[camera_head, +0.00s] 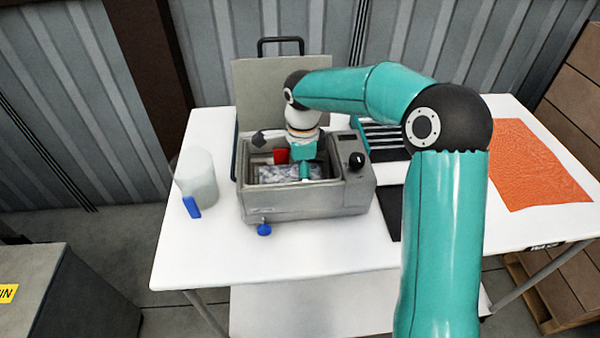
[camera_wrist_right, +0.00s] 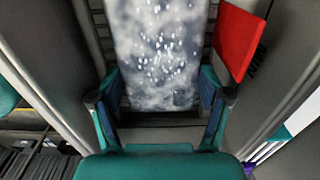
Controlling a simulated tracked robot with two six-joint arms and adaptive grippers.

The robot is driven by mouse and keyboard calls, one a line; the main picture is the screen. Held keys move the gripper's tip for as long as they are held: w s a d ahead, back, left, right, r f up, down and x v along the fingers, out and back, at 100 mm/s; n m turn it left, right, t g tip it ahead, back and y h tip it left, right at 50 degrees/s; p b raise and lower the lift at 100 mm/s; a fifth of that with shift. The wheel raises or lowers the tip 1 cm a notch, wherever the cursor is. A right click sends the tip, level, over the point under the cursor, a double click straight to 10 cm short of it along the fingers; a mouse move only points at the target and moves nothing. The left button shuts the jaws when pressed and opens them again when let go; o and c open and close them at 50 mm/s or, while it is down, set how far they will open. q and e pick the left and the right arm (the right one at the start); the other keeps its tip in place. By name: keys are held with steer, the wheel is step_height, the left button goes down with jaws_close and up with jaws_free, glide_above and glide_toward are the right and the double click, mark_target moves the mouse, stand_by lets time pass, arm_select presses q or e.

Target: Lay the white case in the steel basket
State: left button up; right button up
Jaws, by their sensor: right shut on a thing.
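The white case (camera_wrist_right: 160,50) looks pale grey with white specks and lies between the two fingers of my right gripper (camera_wrist_right: 160,112) in the wrist view. In the head view its speckled top (camera_head: 275,174) shows inside the open grey tank (camera_head: 300,203). My right gripper (camera_head: 305,172) reaches down into the tank and is shut on the case. Dark slats of the steel basket (camera_wrist_right: 100,32) show beside the case in the wrist view. Most of the basket is hidden, and I cannot tell if the case touches its floor. My left gripper is out of view.
A red piece (camera_head: 281,156) stands beside the case in the tank. The tank's lid (camera_head: 275,85) is raised behind. A clear jug (camera_head: 196,175) with a blue handle stands left. An orange mat (camera_head: 535,165) lies right. The white table (camera_head: 200,250) is clear in front.

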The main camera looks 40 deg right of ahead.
stand_by(0.3)
steer(key=o, duration=1)
step_height(320, 180, up, 12)
steer(key=shift+f, duration=0.1)
stand_by(0.4)
